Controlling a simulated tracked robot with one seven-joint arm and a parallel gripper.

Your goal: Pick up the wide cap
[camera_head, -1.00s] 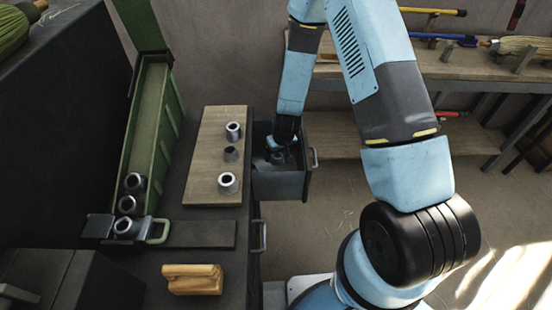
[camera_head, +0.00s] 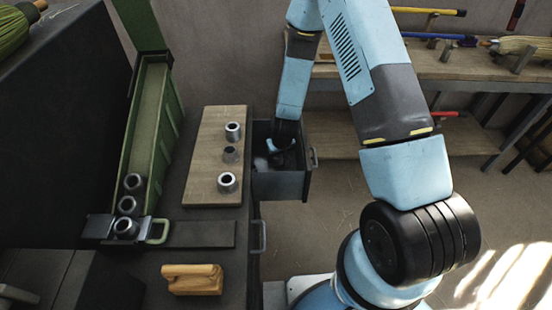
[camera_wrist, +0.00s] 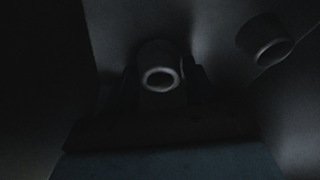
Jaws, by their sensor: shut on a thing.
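My gripper (camera_head: 281,150) is down inside the open drawer (camera_head: 278,190) at the right of the bench. In the dark wrist view, a ring-shaped metal cap (camera_wrist: 160,78) sits between the two fingers of my gripper (camera_wrist: 160,92), which are shut on it. A second cap (camera_wrist: 265,40) lies apart at the upper right of the wrist view, inside the drawer. I cannot tell from the dim picture which of the two is wider. In the head view my gripper and the drawer's shade mostly hide both.
A wooden board (camera_head: 205,135) with several metal caps stands left of the drawer. A green chute (camera_head: 152,110) holds more caps at its lower end. A wooden block (camera_head: 192,279) lies on the bench in front. The drawer walls stand close around my gripper.

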